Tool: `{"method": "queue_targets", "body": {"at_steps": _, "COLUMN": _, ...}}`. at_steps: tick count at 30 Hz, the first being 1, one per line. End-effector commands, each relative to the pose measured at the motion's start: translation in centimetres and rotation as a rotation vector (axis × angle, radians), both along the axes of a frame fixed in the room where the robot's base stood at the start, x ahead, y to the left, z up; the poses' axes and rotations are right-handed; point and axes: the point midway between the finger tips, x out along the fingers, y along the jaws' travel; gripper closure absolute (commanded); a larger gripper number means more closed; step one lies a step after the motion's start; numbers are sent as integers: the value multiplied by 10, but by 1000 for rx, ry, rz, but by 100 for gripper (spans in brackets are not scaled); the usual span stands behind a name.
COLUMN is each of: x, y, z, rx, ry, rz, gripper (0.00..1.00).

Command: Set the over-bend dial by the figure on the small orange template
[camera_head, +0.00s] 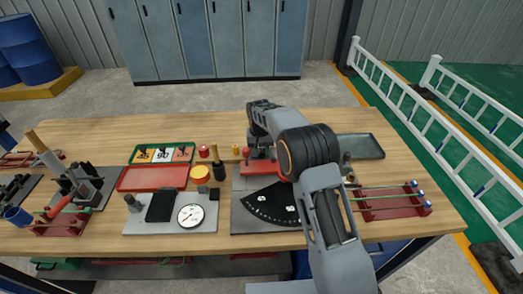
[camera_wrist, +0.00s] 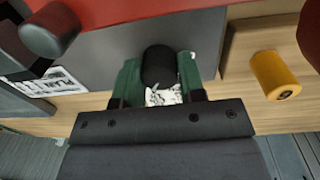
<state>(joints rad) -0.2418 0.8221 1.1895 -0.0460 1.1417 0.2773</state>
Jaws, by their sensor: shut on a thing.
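The small orange template (camera_head: 145,155) lies at the left end of a green tray (camera_head: 137,160); its figure is too small to read surely. A black fan-shaped dial (camera_head: 262,206) with white marks lies on a grey plate in front of my arm. My gripper (camera_head: 262,158) is at the back of that plate, by a red block (camera_head: 257,168), and partly hidden by my arm. In the wrist view the green fingers of my gripper (camera_wrist: 160,72) are shut on a black round knob (camera_wrist: 159,62). A white marked patch shows just below the knob.
A round white gauge (camera_head: 190,216) and a black pad (camera_head: 162,205) lie left of the dial. A red tray (camera_head: 152,179) is behind them. A red rack with rods (camera_head: 390,203) stands at right. A yellow cylinder (camera_wrist: 274,75) is close right of my gripper.

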Motion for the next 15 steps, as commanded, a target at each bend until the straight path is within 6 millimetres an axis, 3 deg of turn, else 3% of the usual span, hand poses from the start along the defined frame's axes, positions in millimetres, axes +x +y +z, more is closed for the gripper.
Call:
{"method": "queue_targets", "body": {"at_steps": 13, "x": 0, "y": 0, "z": 0, "rx": 0, "ry": -1, "rz": -7, "gripper": 87}}
{"method": "queue_targets", "body": {"at_steps": 14, "x": 0, "y": 0, "z": 0, "rx": 0, "ry": -1, "rz": -7, "gripper": 60}}
{"method": "queue_targets", "body": {"at_steps": 15, "x": 0, "y": 0, "z": 0, "rx": 0, "ry": -1, "rz": -7, "gripper": 56}}
